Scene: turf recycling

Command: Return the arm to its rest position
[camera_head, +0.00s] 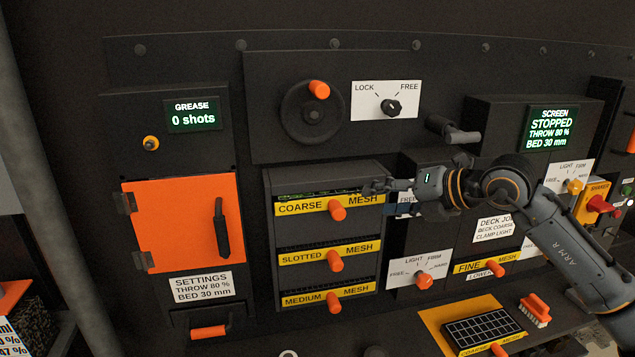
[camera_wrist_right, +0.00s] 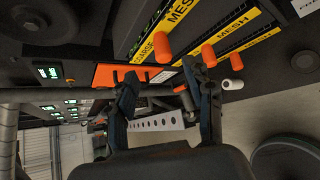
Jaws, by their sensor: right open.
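My right arm (camera_head: 570,245) reaches in from the right in the head view. Its gripper (camera_head: 372,190) is in front of the right end of the coarse mesh drawer (camera_head: 300,207), left of the firmness dials. In the right wrist view the gripper (camera_wrist_right: 165,100) has its two fingers apart with nothing between them. The orange coarse mesh knob (camera_wrist_right: 162,48) shows beyond the fingers there, apart from them. My left gripper is not in view.
An orange door (camera_head: 180,222) is at left. A black grid tray (camera_head: 482,330) and an orange brush (camera_head: 535,308) lie at lower right. A cylinder handle (camera_head: 452,130) juts out above the gripper.

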